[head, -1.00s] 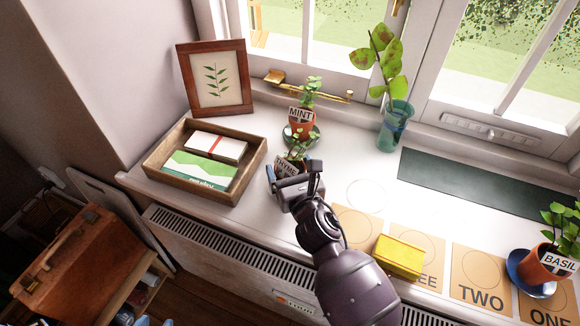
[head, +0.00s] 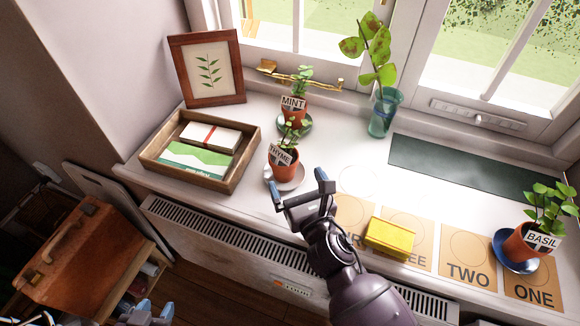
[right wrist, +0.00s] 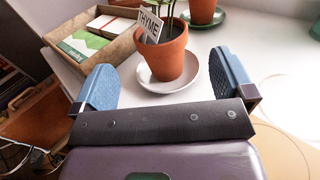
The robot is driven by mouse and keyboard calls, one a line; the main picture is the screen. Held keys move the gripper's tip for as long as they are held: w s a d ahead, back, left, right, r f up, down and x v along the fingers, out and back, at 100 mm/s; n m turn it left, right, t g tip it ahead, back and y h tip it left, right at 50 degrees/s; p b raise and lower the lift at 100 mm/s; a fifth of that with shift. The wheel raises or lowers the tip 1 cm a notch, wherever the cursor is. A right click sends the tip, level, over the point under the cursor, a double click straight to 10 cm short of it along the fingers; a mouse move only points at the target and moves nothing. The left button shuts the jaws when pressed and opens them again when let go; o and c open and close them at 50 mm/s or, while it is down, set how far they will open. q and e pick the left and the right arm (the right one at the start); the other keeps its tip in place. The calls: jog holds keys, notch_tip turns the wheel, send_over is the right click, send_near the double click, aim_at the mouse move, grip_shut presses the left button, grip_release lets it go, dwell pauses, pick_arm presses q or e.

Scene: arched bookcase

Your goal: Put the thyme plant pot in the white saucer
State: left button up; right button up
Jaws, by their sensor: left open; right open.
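The thyme pot (head: 284,161), terracotta with a THYME label, stands upright in the white saucer (head: 287,184) on the windowsill. In the right wrist view the pot (right wrist: 168,58) rests inside the rim of the saucer (right wrist: 172,87). My right gripper (head: 300,184) is open and empty, just in front of the saucer and apart from the pot. Its two blue fingers show on either side in the right wrist view (right wrist: 165,84). My left gripper (head: 154,312) is open and empty, low at the bottom left, below the sill.
The mint pot (head: 293,112) stands on a green saucer close behind the thyme. A wooden tray (head: 235,164) is at left. A yellow box (head: 389,238) lies on the numbered cards. The basil pot (head: 522,243) is in a blue saucer at right. A glass vase (head: 381,115) stands near the window.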

jog(key=shift+v, duration=1.8)
jog(key=shift+s, duration=0.1)
